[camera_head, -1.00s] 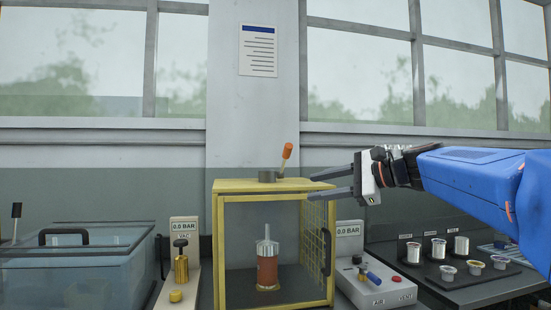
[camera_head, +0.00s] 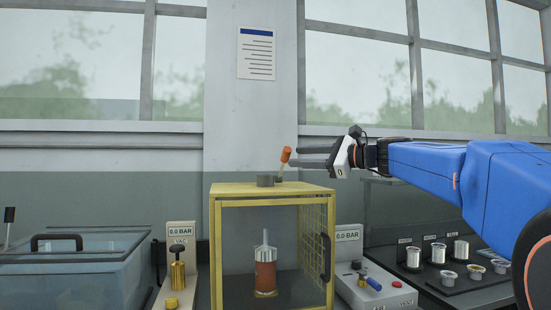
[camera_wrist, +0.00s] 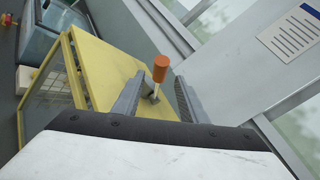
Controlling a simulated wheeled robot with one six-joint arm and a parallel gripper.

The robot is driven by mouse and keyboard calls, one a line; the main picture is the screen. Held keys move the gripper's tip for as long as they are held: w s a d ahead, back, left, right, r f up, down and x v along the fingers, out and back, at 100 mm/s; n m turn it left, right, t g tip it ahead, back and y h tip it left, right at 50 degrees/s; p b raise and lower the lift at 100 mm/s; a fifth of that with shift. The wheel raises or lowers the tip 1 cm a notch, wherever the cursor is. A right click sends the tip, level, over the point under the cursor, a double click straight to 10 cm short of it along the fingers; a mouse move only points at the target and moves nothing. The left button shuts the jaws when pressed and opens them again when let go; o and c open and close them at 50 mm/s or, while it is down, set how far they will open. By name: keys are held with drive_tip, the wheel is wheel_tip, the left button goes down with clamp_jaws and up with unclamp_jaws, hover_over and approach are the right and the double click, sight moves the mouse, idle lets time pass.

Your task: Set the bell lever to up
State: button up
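The bell lever (camera_head: 284,160) has an orange knob on a thin stem and rises from a grey base (camera_head: 265,181) on top of the yellow-framed cage. It leans up and to the right in the head view. My gripper (camera_head: 299,157) is open at the lever's height, with its fingertips close to the knob from the right. In the wrist view the orange knob (camera_wrist: 161,68) and its stem stand between the two spread fingers. I cannot tell whether either finger touches it.
The yellow cage (camera_head: 225,189) holds an orange-and-grey cylinder (camera_head: 265,270). A lidded clear tank (camera_head: 80,270) and a VAC gauge panel (camera_head: 181,232) stand to its left. An AIR gauge panel (camera_head: 348,235) stands to its right, beside a rack of small cans (camera_head: 438,254).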

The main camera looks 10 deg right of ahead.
sight(283, 162)
drive_tip(key=x, duration=0.9)
drive_tip(key=shift+w+a, duration=0.15)
drive_tip(key=shift+w, duration=0.05)
clamp_jaws()
